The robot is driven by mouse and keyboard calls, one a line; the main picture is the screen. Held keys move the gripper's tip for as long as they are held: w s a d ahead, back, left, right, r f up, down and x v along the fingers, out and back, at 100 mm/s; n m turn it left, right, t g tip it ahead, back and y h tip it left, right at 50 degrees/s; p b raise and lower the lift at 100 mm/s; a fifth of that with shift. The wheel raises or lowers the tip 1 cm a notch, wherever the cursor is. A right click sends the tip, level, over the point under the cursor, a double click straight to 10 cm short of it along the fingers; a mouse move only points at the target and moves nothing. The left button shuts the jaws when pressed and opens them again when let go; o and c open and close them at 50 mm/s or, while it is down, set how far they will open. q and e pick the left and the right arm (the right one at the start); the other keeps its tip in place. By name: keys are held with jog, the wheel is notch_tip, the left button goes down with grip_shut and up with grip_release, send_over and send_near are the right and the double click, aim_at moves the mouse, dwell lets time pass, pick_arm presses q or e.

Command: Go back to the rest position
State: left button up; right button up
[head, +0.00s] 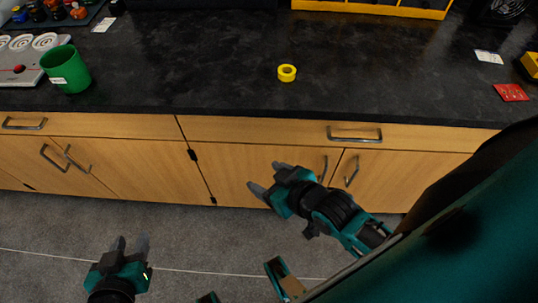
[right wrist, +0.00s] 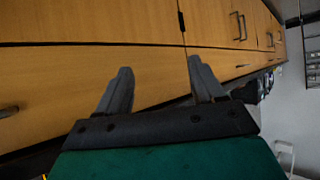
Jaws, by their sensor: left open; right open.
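My left gripper (head: 131,245) is low at the bottom left of the head view, over the grey floor. Its two fingers are apart, with nothing between them. My right gripper (head: 266,179) is in front of the wooden cabinet doors, below the counter edge. Its fingers are spread and empty. The right wrist view also shows the right gripper's fingers (right wrist: 165,88) apart, with only cabinet front behind them. Both grippers are clear of the countertop (head: 200,60).
On the dark counter are a yellow tape roll (head: 287,73), a green cup (head: 67,69), a grey tray (head: 22,73), a red card (head: 511,92) and a yellow-framed organizer (head: 375,8). Cabinet handles (head: 355,135) stick out near my right gripper. The floor (head: 200,240) in front is clear.

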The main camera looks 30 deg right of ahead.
pick_arm(q)
jog(key=shift+y, duration=0.4)
jog(key=a+r+p, duration=0.1)
jog(key=p, duration=0.1)
jog(key=s+r+p, duration=0.1)
jog(key=p, duration=0.1)
jog(key=a+r+p, duration=0.1)
jog(key=p, duration=0.1)
jog(key=shift+s+a+r, duration=0.1)
jog(key=shift+s+a, duration=0.15)
jog(key=shift+a, duration=0.05)
pick_arm(e)
jog(key=shift+h, duration=0.3)
jog(key=d+r, duration=0.1)
jog(key=s+d+r, duration=0.1)
jog(key=r, duration=0.1)
jog(key=shift+r, duration=0.25)
pick_arm(q)
jog(key=shift+d, duration=0.2)
